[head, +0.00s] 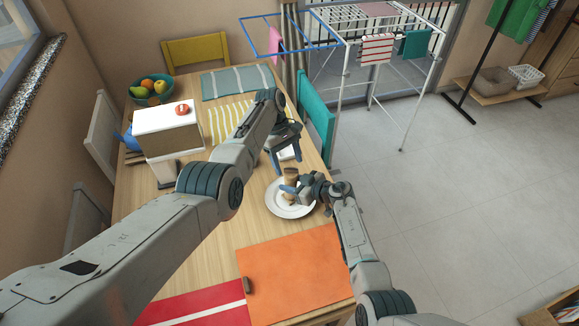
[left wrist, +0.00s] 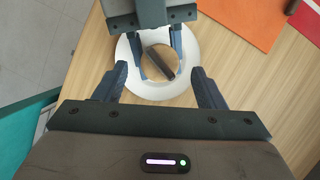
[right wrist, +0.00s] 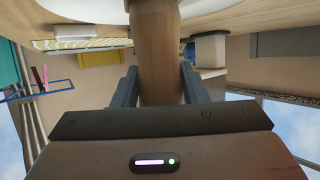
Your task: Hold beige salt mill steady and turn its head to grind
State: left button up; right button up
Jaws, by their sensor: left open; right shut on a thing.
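The beige salt mill (head: 290,176) stands upright on a white plate (head: 290,209) on the wooden table. My right gripper (head: 293,188) is shut around the mill's body from the side. In the right wrist view the mill (right wrist: 158,62) runs between its two fingers. My left gripper (head: 283,168) is open above the mill, pointing down. In the left wrist view the mill's round top (left wrist: 158,62), with a dark bar across it, lies ahead between the open left fingers, which appear apart from it. The right gripper's fingers flank the mill there.
An orange mat (head: 300,270) with a small brown object (head: 248,286) and a red mat (head: 195,303) lie at the near end. A white-topped box (head: 168,119) and a fruit bowl (head: 150,98) stand at the left. A teal chair (head: 316,110) adjoins the right edge.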

pick_arm(q)
jog(key=v, duration=0.9)
jog(key=shift+r, duration=0.2)
jog(key=shift+a+f, duration=0.1)
jog(key=shift+a, duration=0.05)
jog(key=n+t+h, duration=0.2)
jog(key=n+t, duration=0.2)
jog(key=n, duration=0.8)
send_near(291, 172)
jog(key=x, duration=0.9)
jog(key=shift+w+a, duration=0.15)
jog(key=shift+w, duration=0.1)
jog(key=c, duration=1)
